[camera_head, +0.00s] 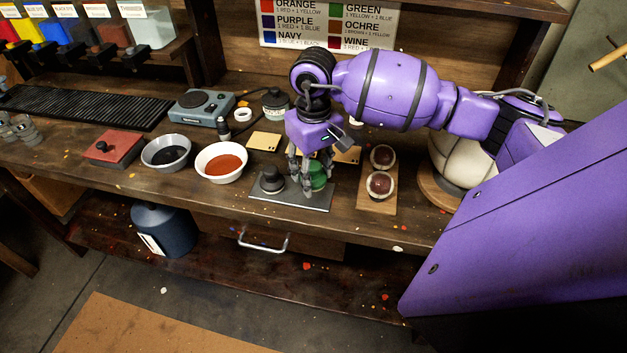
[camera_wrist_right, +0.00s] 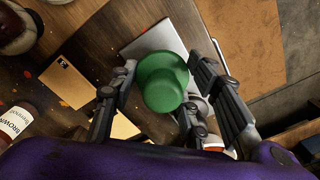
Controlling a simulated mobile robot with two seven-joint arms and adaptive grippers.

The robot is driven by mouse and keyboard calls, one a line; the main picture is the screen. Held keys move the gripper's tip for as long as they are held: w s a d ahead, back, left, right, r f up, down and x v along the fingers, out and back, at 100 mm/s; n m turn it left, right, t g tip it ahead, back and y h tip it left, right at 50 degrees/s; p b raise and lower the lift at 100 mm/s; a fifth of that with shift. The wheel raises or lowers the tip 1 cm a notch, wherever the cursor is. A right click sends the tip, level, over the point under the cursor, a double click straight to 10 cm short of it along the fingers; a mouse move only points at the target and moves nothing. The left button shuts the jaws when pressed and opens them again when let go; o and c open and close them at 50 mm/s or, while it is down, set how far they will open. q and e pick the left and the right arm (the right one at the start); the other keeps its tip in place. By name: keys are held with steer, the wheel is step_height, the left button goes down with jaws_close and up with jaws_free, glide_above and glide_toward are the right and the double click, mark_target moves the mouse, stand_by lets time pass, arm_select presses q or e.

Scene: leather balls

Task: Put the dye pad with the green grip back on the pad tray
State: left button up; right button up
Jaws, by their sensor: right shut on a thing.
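The dye pad with the green grip (camera_head: 318,176) is between the fingers of my right gripper (camera_head: 306,178), at the right end of the grey pad tray (camera_head: 291,203). In the right wrist view the round green grip (camera_wrist_right: 163,80) sits between the two fingers of the right gripper (camera_wrist_right: 165,95), which is shut on it. Part of the tray (camera_wrist_right: 150,38) shows behind it. I cannot tell whether the pad touches the tray. A dark-gripped pad (camera_head: 271,180) stands on the tray's left part. My left gripper is not in view.
A white bowl of orange dye (camera_head: 221,163), a grey bowl (camera_head: 166,153) and a red block (camera_head: 113,149) stand left of the tray. A wooden board with two dark red balls (camera_head: 380,185) lies close on the right. The bench's front edge is just below the tray.

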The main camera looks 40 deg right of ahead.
mark_target(313, 183)
steer(key=shift+w+f, duration=0.3)
steer(key=shift+f, duration=0.25)
step_height(313, 183, down, 3)
steer(key=shift+r, duration=0.1)
steer(key=shift+f, duration=0.25)
steer(key=o, duration=1)
steer(key=shift+r, duration=0.1)
